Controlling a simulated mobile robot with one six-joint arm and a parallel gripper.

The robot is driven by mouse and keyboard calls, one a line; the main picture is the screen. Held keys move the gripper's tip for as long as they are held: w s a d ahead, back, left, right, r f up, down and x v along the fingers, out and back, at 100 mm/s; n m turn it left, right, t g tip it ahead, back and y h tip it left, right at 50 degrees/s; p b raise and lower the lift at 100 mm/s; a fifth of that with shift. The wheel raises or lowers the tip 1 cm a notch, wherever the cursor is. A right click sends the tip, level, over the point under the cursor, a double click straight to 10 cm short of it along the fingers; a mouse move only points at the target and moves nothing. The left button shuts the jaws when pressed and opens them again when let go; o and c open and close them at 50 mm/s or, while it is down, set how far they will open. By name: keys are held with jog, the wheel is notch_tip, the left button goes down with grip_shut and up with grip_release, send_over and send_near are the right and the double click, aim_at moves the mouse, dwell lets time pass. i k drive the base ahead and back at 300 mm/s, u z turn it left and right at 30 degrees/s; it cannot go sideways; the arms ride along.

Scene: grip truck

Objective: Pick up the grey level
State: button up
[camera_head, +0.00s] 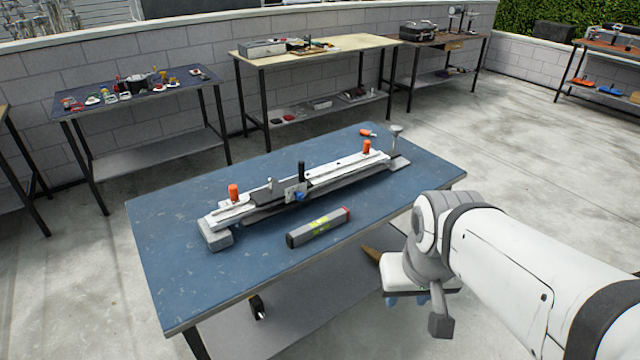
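The grey level (318,229) is a short grey bar with a yellow-green patch and a red end. It lies on the blue-topped table (180,290), near the front edge and in front of a long clamp-like tool. My gripper (408,299) is beyond the table's front right edge, to the right of the level and apart from it. Small blue parts show at its underside. Its fingers are too small and hidden to tell whether they are open or shut.
The long white-and-grey tool (335,176) with orange knobs stretches across the table behind the level. The table's left part is bare. Other workbenches (318,45) stand along the wall.

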aim_at(305, 233)
jog(key=u, duration=0.05)
jog(key=i, duration=1)
jog(key=z, duration=0.05)
